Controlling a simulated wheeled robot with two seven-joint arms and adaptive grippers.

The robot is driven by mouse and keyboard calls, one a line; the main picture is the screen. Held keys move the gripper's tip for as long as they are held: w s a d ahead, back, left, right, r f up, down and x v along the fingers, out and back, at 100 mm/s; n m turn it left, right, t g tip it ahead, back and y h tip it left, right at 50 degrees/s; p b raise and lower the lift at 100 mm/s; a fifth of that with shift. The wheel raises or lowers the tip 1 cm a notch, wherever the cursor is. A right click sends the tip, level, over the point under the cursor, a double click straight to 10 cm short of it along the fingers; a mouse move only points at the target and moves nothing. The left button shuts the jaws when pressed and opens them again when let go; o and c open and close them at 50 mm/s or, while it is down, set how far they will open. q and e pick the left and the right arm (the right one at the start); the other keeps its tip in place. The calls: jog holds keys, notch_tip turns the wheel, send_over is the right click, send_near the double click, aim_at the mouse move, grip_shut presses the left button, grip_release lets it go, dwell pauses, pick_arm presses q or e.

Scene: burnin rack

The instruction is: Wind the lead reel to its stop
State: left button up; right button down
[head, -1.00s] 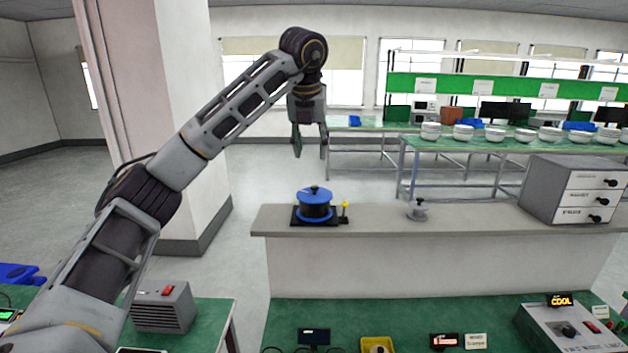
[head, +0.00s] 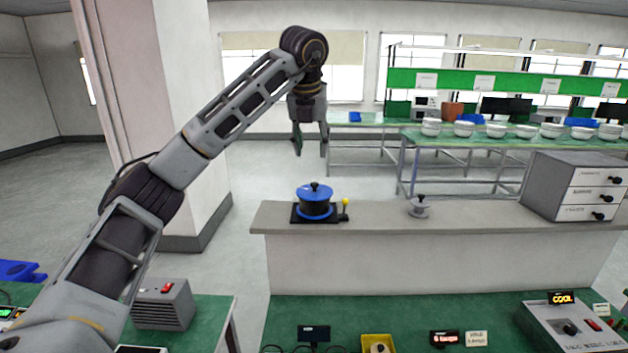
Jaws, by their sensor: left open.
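A blue-topped reel with a dark drum and a black knob (head: 315,200) sits on a black base on the grey ledge; I take it as the lead reel. A small post with a yellow tip (head: 345,203) stands at the base's right side. My left gripper (head: 310,146) hangs fingers down, open and empty. In the picture it is above the reel and apart from it. My right gripper is not in view.
A small grey knobbed spool (head: 419,207) stands on the ledge (head: 470,215), with a grey drawer cabinet (head: 573,187) at its right end. Below, the green bench holds a yellow bin (head: 378,343), a small red-lit display (head: 444,338) and a control box (head: 570,325).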

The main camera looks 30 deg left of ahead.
pick_arm(q)
send_near(314, 183)
jog(key=shift+p+x, duration=1)
jog(key=shift+x, duration=3.1)
jog(key=shift+s+d, duration=0.1)
grip_shut()
jog(key=shift+m, duration=0.5)
